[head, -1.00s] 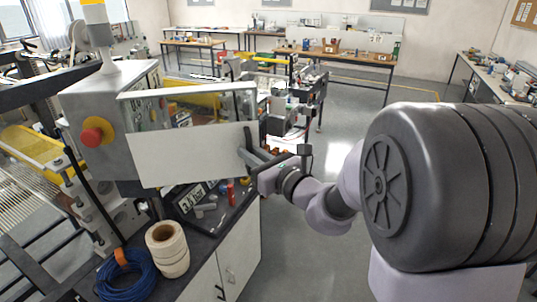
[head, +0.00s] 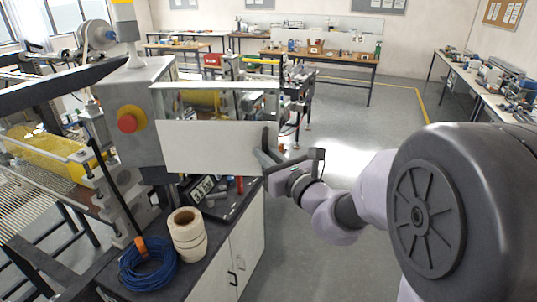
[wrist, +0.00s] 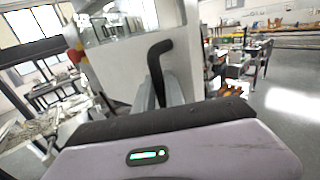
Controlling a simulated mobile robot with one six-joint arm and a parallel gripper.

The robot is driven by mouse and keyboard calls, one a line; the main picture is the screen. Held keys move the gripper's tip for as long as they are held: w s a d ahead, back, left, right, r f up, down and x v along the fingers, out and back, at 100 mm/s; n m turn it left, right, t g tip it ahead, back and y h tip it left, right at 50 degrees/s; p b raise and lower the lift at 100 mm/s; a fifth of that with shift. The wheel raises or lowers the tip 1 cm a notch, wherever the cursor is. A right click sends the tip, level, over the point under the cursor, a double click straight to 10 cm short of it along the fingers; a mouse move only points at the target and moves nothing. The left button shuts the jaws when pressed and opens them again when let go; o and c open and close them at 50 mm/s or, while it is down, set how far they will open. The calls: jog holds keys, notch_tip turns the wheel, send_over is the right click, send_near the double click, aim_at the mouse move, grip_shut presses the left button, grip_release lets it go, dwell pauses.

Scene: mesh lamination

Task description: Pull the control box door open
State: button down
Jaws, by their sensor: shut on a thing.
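The control box (head: 142,95) is a grey cabinet at the left in the head view, with a red button (head: 127,123) on a yellow base. Its door (head: 205,147) is a white panel with a clear window (head: 225,103) above. It stands out to the right of the box, swung open. In the wrist view the door (wrist: 125,66) fills the upper middle. A black bent handle (wrist: 157,62) is on it near its right edge. My gripper (head: 264,155) is shut on this handle; its grey fingers (wrist: 158,93) flank the handle's lower part, partly hidden by my wrist.
Below the door is a dark-topped cabinet (head: 240,262) with a roll of tape (head: 187,236), a blue cable coil (head: 148,265) and a tray of tools (head: 215,195). A machine stands at the left. The floor (head: 345,105) to the right is open.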

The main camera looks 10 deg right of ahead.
jog(key=shift+r, duration=0.15)
jog(key=c, duration=1.6)
grip_release()
jog(key=shift+a, duration=0.1)
jog(key=shift+o, duration=1)
jog(key=shift+a, duration=0.15)
jog(key=shift+s+d, duration=0.2)
jog(key=shift+d, duration=0.05)
jog(key=b+v, duration=0.7)
jog(key=v, duration=1)
jog(key=shift+b, duration=0.4)
